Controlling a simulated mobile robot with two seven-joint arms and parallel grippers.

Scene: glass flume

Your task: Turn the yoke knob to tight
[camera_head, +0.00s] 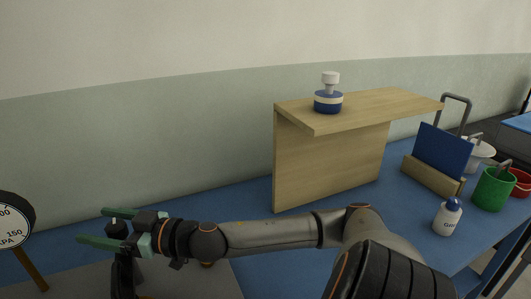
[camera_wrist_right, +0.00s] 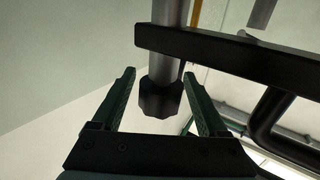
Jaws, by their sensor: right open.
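The yoke knob (camera_wrist_right: 160,99) is black and lobed, on the end of a grey rod beside a dark bar (camera_wrist_right: 225,55) in the right wrist view. My right gripper (camera_wrist_right: 159,73) is open, with one green finger on each side of the knob. Gaps show between the knob and both fingers. In the head view the right gripper (camera_head: 93,226) is at the lower left, with a dark knob-like part (camera_head: 117,229) between its fingers. I cannot read any tight mark. My left gripper is not in view.
A round dial gauge (camera_head: 12,222) stands at the far left, close to the right gripper. A wooden stand (camera_head: 325,165) with a blue-and-white stamp-like object (camera_head: 328,97) is at the centre. A white bottle (camera_head: 447,219), green bucket (camera_head: 492,190) and blue panel (camera_head: 444,155) are at right.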

